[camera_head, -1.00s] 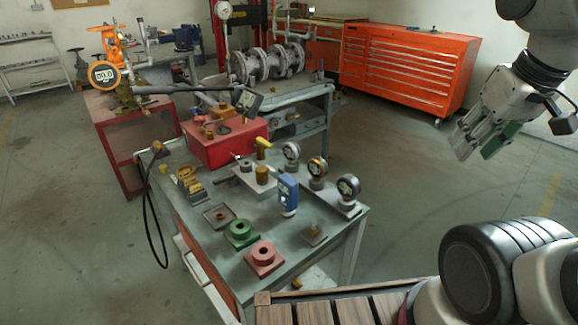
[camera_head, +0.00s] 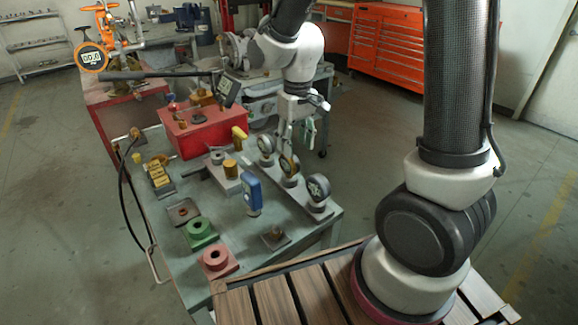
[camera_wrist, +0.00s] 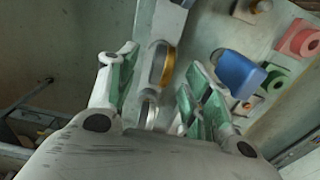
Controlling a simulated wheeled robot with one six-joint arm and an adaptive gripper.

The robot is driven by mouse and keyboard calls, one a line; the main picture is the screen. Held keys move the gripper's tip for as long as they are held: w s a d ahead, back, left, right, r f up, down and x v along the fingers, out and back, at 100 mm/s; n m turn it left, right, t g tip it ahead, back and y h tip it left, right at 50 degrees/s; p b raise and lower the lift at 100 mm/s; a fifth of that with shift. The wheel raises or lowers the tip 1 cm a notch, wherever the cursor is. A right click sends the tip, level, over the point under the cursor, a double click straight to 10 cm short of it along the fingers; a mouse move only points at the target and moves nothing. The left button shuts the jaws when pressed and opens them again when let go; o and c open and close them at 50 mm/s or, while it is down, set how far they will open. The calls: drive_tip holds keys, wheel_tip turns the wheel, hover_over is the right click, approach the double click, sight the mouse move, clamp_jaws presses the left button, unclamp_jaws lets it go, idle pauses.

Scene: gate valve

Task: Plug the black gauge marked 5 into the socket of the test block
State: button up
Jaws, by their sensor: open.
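Three round gauges stand in a row on a grey strip along the table's right side. The nearest has a black body (camera_head: 318,187); I cannot read its mark. The middle one is brass-rimmed (camera_head: 289,166) and the far one is silver-grey (camera_head: 265,144). My gripper (camera_head: 298,136) is open and empty, pointing down near the far end of the row. In the wrist view the silver gauge (camera_wrist: 149,110) shows between the fingers, with the brass-rimmed gauge (camera_wrist: 167,62) beyond. A grey block (camera_head: 222,179) with a brass cylinder and a yellow handle, apparently the test block, stands left of the row.
A blue meter (camera_head: 251,195) stands near the black gauge; it also shows in the wrist view (camera_wrist: 238,73). Green (camera_head: 200,233) and red (camera_head: 216,259) flanged blocks sit at the front. A red box (camera_head: 200,131) is at the back.

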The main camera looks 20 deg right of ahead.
sight(290, 168)
drive_tip(key=f, duration=0.3)
drive_tip(key=w+f, duration=0.1)
drive_tip(key=f, duration=0.2)
drive_tip(key=a+f, duration=0.1)
drive_tip(key=f, duration=0.3)
drive_tip(key=shift+w, duration=0.3)
clamp_jaws()
